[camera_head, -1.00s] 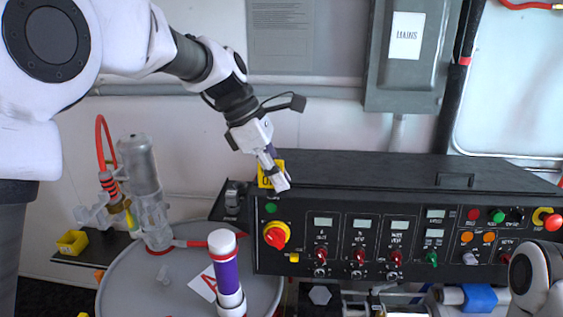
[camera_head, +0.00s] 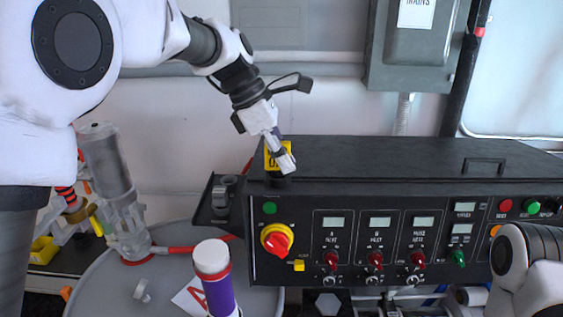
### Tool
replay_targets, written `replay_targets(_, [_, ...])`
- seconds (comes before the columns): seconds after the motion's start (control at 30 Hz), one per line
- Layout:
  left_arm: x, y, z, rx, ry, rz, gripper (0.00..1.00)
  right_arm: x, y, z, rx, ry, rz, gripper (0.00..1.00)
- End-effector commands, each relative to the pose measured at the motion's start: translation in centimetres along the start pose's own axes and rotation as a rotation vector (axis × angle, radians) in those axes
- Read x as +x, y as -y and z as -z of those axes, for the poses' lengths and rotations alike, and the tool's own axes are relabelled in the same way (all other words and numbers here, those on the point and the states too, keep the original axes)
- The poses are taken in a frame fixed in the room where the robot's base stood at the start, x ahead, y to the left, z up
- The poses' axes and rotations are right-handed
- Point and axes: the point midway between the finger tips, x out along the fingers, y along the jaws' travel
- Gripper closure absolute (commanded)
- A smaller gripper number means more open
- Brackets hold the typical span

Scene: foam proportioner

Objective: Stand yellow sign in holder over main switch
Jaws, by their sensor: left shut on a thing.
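My left gripper (camera_head: 284,162) is shut on the yellow sign (camera_head: 269,158), which has dark markings and is partly hidden behind the fingers. The sign is roughly upright above the left end of the black console's top (camera_head: 370,160). A small dark block, seemingly the holder (camera_head: 277,181), shows just under the sign and fingertips. I cannot tell whether the sign's lower edge sits in it. The main switch (camera_head: 277,240), a red knob on a yellow disc, is on the front panel below. My right arm shows at lower right, but its gripper is out of view.
A grey drum (camera_head: 130,290) with a white-and-purple cylinder (camera_head: 216,278) stands at lower left. A clear pump-like device (camera_head: 118,195) with a red hose is behind it. A dark side tray (camera_head: 212,205) adjoins the console. A grey box (camera_head: 418,45) hangs on the wall.

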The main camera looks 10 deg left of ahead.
Motion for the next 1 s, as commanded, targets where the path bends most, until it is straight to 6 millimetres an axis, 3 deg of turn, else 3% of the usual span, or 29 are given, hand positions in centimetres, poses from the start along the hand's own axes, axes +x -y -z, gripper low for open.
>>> replay_targets(0.1, [0.2,0.0,0.1,-0.001,0.001,0.001,1.0,-0.1,0.0,0.0,0.0,0.001,0.0,0.6])
replay_targets(0.13, [0.2,0.0,0.1,-0.001,0.001,0.001,0.83,-0.1,0.0,0.0,0.0,0.001,0.0,0.6])
replay_targets(0.2, [0.2,0.0,0.1,0.0,0.001,0.0,0.61,-0.1,0.0,0.0,0.0,0.001,0.0,0.6])
replay_targets(0.5, [0.1,0.0,0.0,0.0,0.002,-0.001,0.61,0.0,0.0,0.0,0.0,0.001,0.0,0.6])
replay_targets(0.63, [-1.0,-0.1,0.0,0.002,0.004,-0.003,0.61,0.3,0.0,-0.1,0.0,0.001,0.0,0.6])
replay_targets(1.0, [-10.0,-0.1,0.0,0.0,0.004,-0.004,0.61,1.4,0.0,-0.1,0.0,0.001,0.0,0.6])
